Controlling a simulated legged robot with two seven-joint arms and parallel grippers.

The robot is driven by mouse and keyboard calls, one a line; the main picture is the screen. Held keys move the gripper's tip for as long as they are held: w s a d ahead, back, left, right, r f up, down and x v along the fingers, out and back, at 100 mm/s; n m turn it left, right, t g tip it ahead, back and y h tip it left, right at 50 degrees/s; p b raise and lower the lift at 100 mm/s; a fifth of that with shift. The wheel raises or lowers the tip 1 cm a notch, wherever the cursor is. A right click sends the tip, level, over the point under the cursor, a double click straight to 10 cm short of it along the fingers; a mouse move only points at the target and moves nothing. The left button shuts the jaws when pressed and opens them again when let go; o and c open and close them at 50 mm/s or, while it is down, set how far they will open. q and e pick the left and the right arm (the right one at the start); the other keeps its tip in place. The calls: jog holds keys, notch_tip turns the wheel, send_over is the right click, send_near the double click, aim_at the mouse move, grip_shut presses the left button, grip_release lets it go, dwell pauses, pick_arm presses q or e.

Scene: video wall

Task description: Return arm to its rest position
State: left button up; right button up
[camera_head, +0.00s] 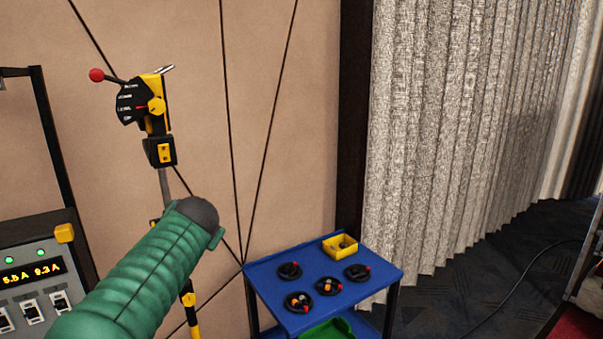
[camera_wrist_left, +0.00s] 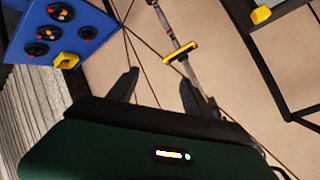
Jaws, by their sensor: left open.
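My left arm (camera_head: 135,275), in a green sleeve with a dark rounded end, reaches up from the lower left in the head view. Its fingers cannot be made out there. In the wrist view my left gripper (camera_wrist_left: 159,77) is open, with two dark fingers spread apart and nothing held between them. A thin rod with a yellow crossbar (camera_wrist_left: 181,52) lies beyond the fingers; I see no contact. My right gripper is in neither view.
A black and yellow lever unit (camera_head: 155,105) with a red ball knob stands above my arm. A meter panel (camera_head: 35,280) is at lower left. A blue cart (camera_head: 325,298) bears several black wheels and a yellow box (camera_head: 340,246). A grey curtain (camera_head: 450,130) hangs right.

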pick_arm(q)
jog(key=s+f+g+h, duration=0.1)
jog(key=s+f, duration=0.2)
jog(key=f, duration=0.5)
jog(key=s+f+g+h, duration=0.1)
jog(key=s+f+g, duration=0.1)
jog(key=s+f, duration=0.35)
jog(key=s+d+f+n+g+h, duration=0.1)
jog(key=s+d+f+g, duration=0.1)
jog(key=s+f, duration=0.9)
jog(key=s+d+f+n+g+h, duration=0.2)
jog(key=s+f+g, duration=0.1)
jog(key=s+f, duration=0.8)
jog(key=shift+s+f, duration=0.4)
jog(key=shift+s, duration=0.8)
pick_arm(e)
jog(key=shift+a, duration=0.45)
pick_arm(q)
jog(key=shift+a, duration=0.3)
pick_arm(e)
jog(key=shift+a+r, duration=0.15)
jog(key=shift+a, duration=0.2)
